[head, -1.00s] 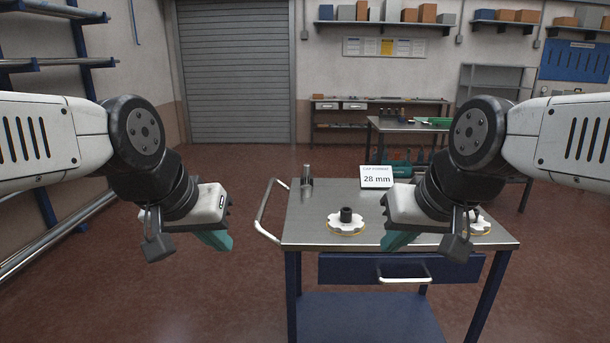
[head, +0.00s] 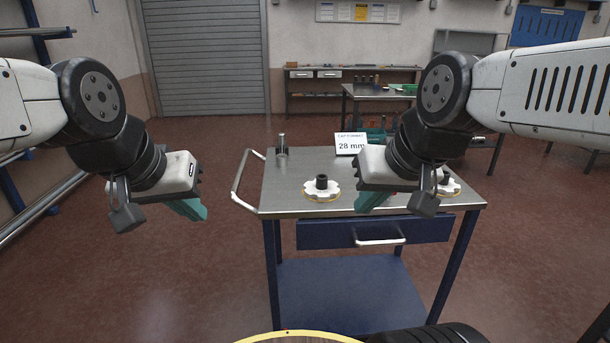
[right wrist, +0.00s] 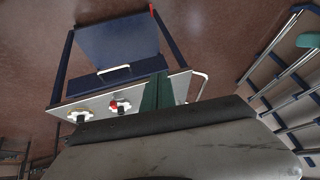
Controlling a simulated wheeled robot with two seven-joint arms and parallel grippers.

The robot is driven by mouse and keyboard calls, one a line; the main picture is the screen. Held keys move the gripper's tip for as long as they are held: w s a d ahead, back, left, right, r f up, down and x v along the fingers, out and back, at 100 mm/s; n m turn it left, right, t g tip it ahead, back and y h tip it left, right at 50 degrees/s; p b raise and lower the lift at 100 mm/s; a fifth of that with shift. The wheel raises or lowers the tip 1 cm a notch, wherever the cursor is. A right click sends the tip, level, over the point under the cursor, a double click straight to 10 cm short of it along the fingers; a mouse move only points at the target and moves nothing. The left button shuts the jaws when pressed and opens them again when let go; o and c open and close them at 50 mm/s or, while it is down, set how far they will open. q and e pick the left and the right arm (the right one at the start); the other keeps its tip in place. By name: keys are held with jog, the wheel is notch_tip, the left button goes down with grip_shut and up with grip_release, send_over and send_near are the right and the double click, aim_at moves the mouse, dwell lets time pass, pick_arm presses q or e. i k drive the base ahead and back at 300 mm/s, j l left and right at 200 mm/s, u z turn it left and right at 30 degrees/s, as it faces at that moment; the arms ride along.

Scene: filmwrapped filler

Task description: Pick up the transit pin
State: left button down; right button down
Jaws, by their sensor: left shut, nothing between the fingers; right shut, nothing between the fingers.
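A small red piece (right wrist: 113,104) sits at a white scalloped disc with a black hub (right wrist: 122,110) on the cart in the right wrist view; it may be the transit pin, but it is too small to tell. In the head view my right gripper (head: 372,202) hides that spot. Its teal fingers are shut and empty, in front of the cart top, and also show in the right wrist view (right wrist: 156,92). My left gripper (head: 190,209) is shut and empty, left of the cart over the floor. An upright metal cylinder (head: 282,146) stands at the cart's back left.
The steel cart top (head: 290,205) carries another scalloped disc (head: 322,189) left, one right (head: 447,187), and a "28 mm" sign (head: 350,144). A side handle (head: 240,185) sticks out left. A yellow-rimmed round thing (head: 290,336) shows at the bottom edge.

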aim_at(281, 136)
jog(key=i+j+u, duration=0.1)
jog(key=j+u, duration=0.15)
jog(key=i+j+u, duration=0.15)
jog(key=j+u, duration=0.15)
jog(key=j, duration=0.15)
jog(key=i+j+u, duration=0.8)
jog(key=i, duration=0.25)
jog(key=i+j+z, duration=0.1)
jog(key=i+z, duration=0.25)
jog(key=i+j+z, duration=0.2)
jog(key=i+z, duration=0.15)
jog(key=i, duration=0.2)
jog(key=i+l+z, duration=0.2)
jog(key=z, duration=0.25)
jog(key=i+l+z, duration=0.1)
jog(key=i+z, duration=0.2)
jog(key=z, duration=0.15)
jog(key=i+z, duration=0.25)
jog(key=z, duration=0.15)
jog(key=i+j+z, duration=0.1)
jog(key=i+z, duration=0.2)
jog(key=z, duration=0.15)
jog(key=i+l+z, duration=0.2)
jog(key=i+j, duration=0.05)
jog(key=j, duration=0.05)
